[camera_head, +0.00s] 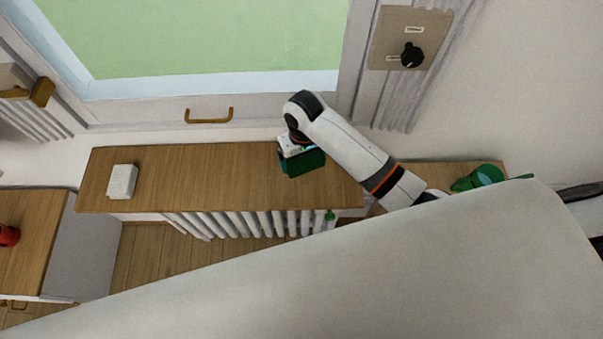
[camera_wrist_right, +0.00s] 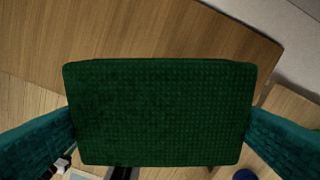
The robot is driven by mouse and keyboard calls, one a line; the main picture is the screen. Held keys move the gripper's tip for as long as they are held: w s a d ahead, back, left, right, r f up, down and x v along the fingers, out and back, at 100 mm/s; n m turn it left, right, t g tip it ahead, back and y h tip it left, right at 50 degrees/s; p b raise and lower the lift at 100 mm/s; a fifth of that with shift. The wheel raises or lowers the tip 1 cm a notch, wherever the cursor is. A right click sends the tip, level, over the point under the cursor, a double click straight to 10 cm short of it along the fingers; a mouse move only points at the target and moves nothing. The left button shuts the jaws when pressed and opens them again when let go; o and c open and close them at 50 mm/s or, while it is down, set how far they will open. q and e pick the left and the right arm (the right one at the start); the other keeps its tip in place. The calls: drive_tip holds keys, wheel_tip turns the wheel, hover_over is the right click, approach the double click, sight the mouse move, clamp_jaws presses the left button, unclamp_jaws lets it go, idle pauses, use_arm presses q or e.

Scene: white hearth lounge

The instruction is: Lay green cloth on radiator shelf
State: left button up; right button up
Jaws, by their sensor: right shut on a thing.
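The green cloth (camera_head: 303,163) is a dark green folded block held by my right gripper (camera_head: 296,150) at the right part of the wooden radiator shelf (camera_head: 215,180). In the right wrist view the cloth (camera_wrist_right: 160,112) fills the middle, with a teal finger at each side, and the shelf wood (camera_wrist_right: 150,30) shows behind it. The cloth is over the shelf; I cannot tell whether it touches the wood. My left gripper is not in view.
A white block (camera_head: 122,181) stands on the shelf's left end; the shelf between it and the cloth is bare. A window handle (camera_head: 209,116) is behind. White radiator ribs (camera_head: 250,224) are below. A green object (camera_head: 477,178) stands on the wooden surface at right.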

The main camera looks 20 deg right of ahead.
hover_over(304, 181)
wheel_tip(304, 181, down, 5)
drive_tip(key=shift+s+f, duration=0.1)
drive_tip(key=shift+s, duration=0.05)
drive_tip(key=shift+f, duration=0.3)
wheel_tip(304, 181, down, 4)
drive_tip(key=shift+r, duration=0.1)
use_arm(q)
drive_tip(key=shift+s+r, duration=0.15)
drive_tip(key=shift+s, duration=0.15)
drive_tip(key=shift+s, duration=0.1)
use_arm(e)
drive_tip(key=shift+f, duration=0.2)
drive_tip(key=o, duration=0.7)
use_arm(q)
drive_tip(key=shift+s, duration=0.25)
use_arm(e)
drive_tip(key=shift+o, duration=0.2)
drive_tip(key=shift+r, duration=0.15)
wheel_tip(304, 181, up, 12)
drive_tip(key=shift+r, duration=0.1)
